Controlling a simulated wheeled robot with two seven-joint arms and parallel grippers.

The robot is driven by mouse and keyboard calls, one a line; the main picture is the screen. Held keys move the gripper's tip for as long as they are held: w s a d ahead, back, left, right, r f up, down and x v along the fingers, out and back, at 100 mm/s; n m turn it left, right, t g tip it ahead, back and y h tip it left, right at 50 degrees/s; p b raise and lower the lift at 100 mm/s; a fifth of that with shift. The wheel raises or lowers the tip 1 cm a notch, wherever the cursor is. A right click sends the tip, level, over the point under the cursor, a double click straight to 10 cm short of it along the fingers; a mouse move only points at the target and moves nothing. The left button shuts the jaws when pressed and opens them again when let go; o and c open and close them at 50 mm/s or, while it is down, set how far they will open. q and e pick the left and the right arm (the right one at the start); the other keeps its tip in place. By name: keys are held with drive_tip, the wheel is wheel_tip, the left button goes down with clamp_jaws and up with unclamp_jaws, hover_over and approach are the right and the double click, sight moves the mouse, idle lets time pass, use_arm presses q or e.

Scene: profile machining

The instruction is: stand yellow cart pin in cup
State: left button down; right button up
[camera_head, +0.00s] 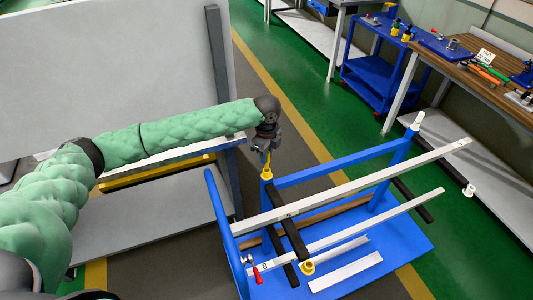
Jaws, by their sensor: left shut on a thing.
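My left gripper (267,148) points down above the back left corner of the blue cart and is shut on a slim yellow pin (268,160). The pin hangs roughly upright right over a yellow cup (266,175) at the top of that corner. The pin's lower end meets the cup in the picture; I cannot tell whether it is inside the rim or just above it. A second yellow cup (307,268) sits at the cart's near side. My right gripper is not in view.
The blue cart (410,245) carries long pale profiles (360,182) and black bars (290,225). A red-handled piece (257,274) is at its near left. White cups (418,119) are on the right. A grey panel (110,70) stands behind my arm. A workbench with tools (455,60) is at upper right.

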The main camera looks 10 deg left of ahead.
use_arm(q)
drive_tip(key=shift+p, duration=0.4)
idle(0.5)
drive_tip(key=shift+f+b, duration=0.4)
drive_tip(key=shift+f, duration=1.55)
idle(0.4)
drive_tip(key=shift+p, duration=0.75)
idle(1.6)
idle(0.5)
drive_tip(key=c, duration=1.2)
unclamp_jaws()
